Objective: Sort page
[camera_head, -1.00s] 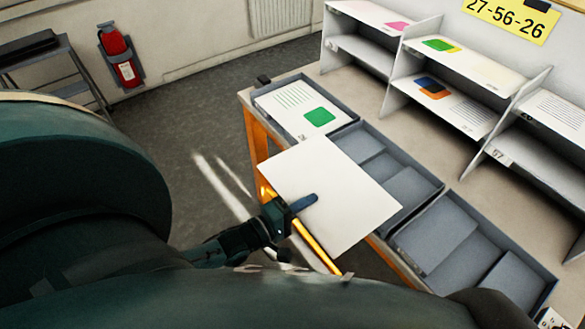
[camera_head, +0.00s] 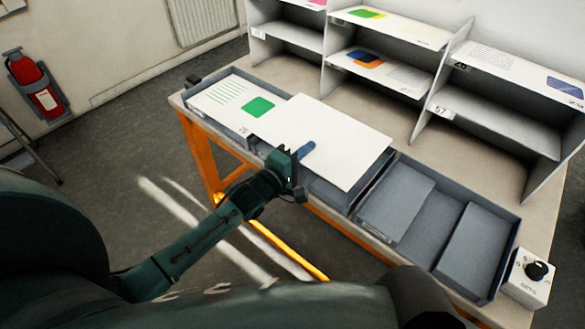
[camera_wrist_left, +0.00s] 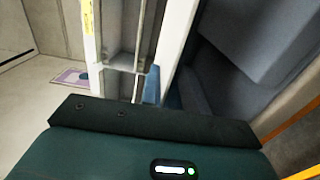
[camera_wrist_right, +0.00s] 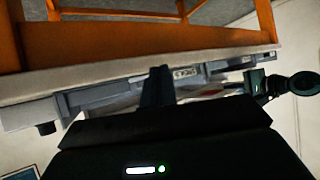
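My left gripper (camera_head: 296,172) is shut on the near edge of a blank-looking white page (camera_head: 325,135), a blue fingertip lying on top of it. The page is held roughly flat above the middle grey tray (camera_head: 347,206), hiding most of it and overlapping the left tray (camera_head: 180,97). In the left tray lies a page with green lines and a green square (camera_head: 258,106). The right tray (camera_head: 465,208) shows no page.
A grey shelf (camera_head: 436,112) at the back holds pages with coloured shapes (camera_head: 365,59) and number labels. A white box with a black knob (camera_head: 537,272) stands at the table's right end. A red fire extinguisher (camera_head: 38,95) is on the left wall.

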